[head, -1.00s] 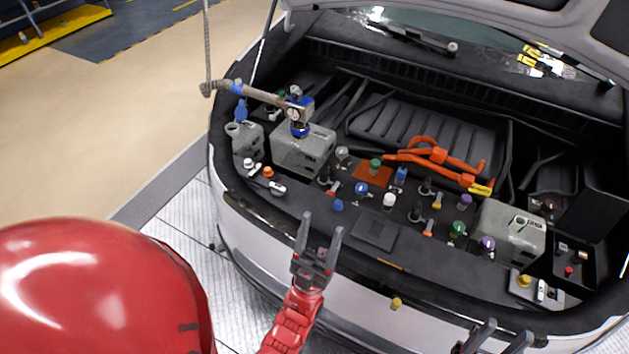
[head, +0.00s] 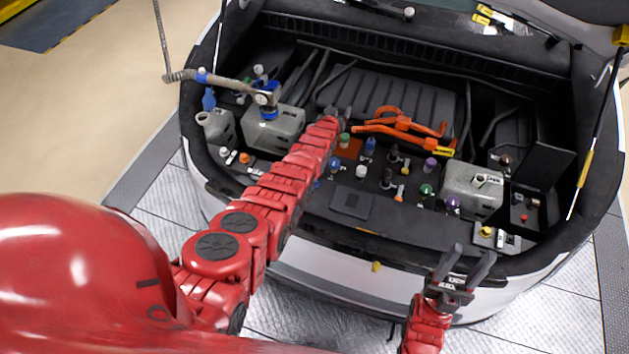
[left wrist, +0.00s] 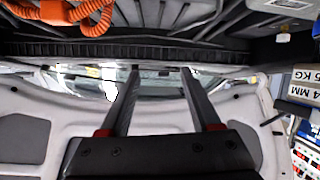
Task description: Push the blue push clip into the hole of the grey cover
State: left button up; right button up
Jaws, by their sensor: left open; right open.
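A small blue piece (head: 317,184) shows at the edge of my left arm on the black front ledge; I cannot tell if it is the push clip. Another blue-topped piece (head: 334,168) is close by. A flat dark grey panel (head: 351,203) on the ledge may be the grey cover; I cannot make out its hole. My left gripper (head: 338,112) reaches over the engine bay near the dark ribbed cover. In the left wrist view my left gripper (left wrist: 158,72) is open and empty. My right gripper (head: 470,250) is open and empty at the car's front edge.
Orange hoses (head: 400,124) lie right of my left gripper. A grey tank (head: 272,135) with a hose and gauge stands left, another grey tank (head: 470,190) right. Several coloured caps crowd the ledge. The raised hood (left wrist: 250,145) shows in the left wrist view.

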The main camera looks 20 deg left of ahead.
pick_arm(q)
jog(key=s+a+r+g, duration=0.1)
jog(key=s+r+g, duration=0.2)
jog(key=s+g, duration=0.55)
jog(key=s+r+g, duration=0.3)
jog(key=s+g, duration=0.2)
jog(key=s, duration=0.6)
jog(key=shift+n, duration=0.4)
notch_tip(320, 180, down, 10)
jog(key=b, duration=1)
jog(key=shift+f+b, duration=0.25)
jog(key=shift+b, duration=0.1)
jog(key=shift+w+f+p, duration=0.1)
jog(key=shift+f+p, duration=0.35)
jog(key=shift+p, duration=0.7)
jog(key=shift+f, duration=0.25)
jog(key=shift+a+f+p, duration=0.1)
jog(key=shift+f+p, duration=0.1)
jog(key=shift+p, duration=0.1)
jog(key=f+p, duration=0.2)
jog(key=f, duration=0.1)
jog(key=shift+s+a+f+p, duration=0.2)
jog(key=shift+p, duration=0.1)
jog(key=shift+f, duration=0.7)
